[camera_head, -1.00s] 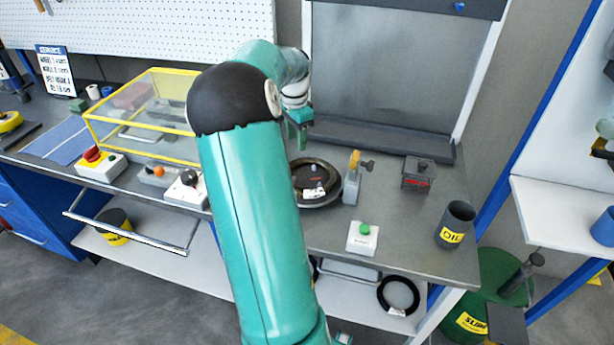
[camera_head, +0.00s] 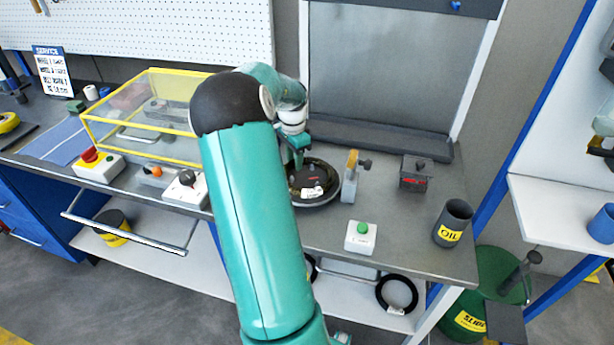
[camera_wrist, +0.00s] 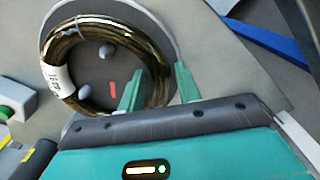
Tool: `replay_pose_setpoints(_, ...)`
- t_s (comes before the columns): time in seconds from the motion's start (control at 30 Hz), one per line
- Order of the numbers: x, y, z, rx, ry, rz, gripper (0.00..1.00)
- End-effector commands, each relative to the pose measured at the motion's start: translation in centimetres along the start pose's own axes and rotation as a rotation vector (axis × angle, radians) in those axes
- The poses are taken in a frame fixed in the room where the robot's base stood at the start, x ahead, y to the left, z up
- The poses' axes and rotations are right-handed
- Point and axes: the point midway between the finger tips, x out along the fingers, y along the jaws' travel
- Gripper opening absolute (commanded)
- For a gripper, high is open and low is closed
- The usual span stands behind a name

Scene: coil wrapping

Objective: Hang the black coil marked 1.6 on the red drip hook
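A dark wire coil with brassy strands (camera_wrist: 62,47) and a white label rests on a round turntable (camera_wrist: 93,68); the label's print is too small to read. The same coil shows in the head view (camera_head: 329,180), partly hidden by my arm. My gripper (camera_wrist: 159,72) is open over the coil's near right side, one finger inside the ring and one outside. In the head view my gripper (camera_head: 297,150) is just above the turntable's far left edge. A black ring with a pale label (camera_head: 397,308) lies on the lower shelf. I cannot make out a red drip hook.
A yellow-handled clamp (camera_head: 352,175), a grey block with a red mark (camera_head: 415,175), a green-button box (camera_head: 361,237) and an oil cup (camera_head: 453,224) stand right of the turntable. A yellow-framed clear guard (camera_head: 150,115) stands left. A green drum (camera_head: 490,300) is beside the bench.

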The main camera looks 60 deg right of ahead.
Motion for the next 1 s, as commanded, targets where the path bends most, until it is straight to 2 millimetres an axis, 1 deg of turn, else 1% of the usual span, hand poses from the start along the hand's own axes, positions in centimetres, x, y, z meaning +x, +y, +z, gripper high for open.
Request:
replay_pose_setpoints(0.03, 0.0, 0.0, 0.0, 0.000, 0.000, 0.000, 0.23)
replay_pose_setpoints(0.13, 0.0, 0.0, 0.0, 0.000, 0.000, 0.000, 0.04)
replay_pose_setpoints(0.17, 0.0, 0.0, 0.0, 0.000, 0.000, 0.000, 0.00)
replay_pose_setpoints(0.5, -0.2, 0.0, 0.0, 0.000, 0.001, -0.001, 0.00)
replay_pose_setpoints(0.67, -0.9, -0.1, 0.0, -0.001, 0.001, -0.002, 0.00)
replay_pose_setpoints(0.77, -1.9, -0.1, -0.1, -0.001, 0.002, -0.004, 0.00)
replay_pose_setpoints(0.87, -3.4, -0.1, -0.1, -0.001, 0.002, -0.005, 0.00)
replay_pose_setpoints(1.0, -5.8, 1.8, 1.1, -0.001, -0.001, -0.005, 0.00)
